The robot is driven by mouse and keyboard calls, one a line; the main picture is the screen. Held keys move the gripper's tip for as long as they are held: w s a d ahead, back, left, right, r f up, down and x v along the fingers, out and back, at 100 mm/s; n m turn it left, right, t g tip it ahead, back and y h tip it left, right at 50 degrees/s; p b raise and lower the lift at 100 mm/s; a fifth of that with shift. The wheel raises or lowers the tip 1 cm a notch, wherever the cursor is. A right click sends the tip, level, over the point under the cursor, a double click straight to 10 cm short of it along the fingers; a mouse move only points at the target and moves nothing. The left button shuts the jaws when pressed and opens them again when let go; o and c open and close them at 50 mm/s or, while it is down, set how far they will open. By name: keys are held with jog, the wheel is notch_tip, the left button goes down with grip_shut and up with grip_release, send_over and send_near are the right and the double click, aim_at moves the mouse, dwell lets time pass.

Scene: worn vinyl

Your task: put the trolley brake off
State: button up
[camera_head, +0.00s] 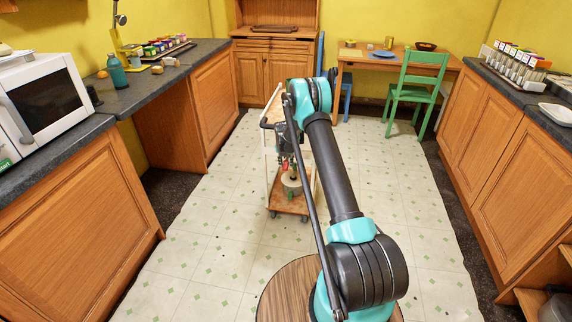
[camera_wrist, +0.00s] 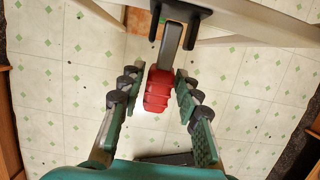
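The trolley (camera_head: 291,206) stands in the middle of the floor, with a pale frame and wooden shelves; my arm hides part of it in the head view. A red-gripped brake lever (camera_wrist: 158,90) on a grey stem hangs from a dark bracket on the trolley in the wrist view. My gripper (camera_wrist: 156,93) is open, with a finger on each side of the red grip and small gaps showing on both sides. In the head view, the gripper is small and partly hidden beside the trolley. I cannot tell the brake's state.
A counter (camera_head: 128,92) with a microwave (camera_head: 45,97) runs along the left. Another counter (camera_head: 520,92) runs along the right. A green chair (camera_head: 414,92) stands by the table at the back. The tiled floor around the trolley is clear.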

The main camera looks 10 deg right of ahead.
jog(key=shift+o, duration=0.7)
jog(key=shift+r, duration=0.2)
jog(key=s+a, duration=0.3)
jog(key=s, duration=0.8)
jog(key=shift+s+a+r, duration=0.35)
jog(key=shift+a+r, duration=0.05)
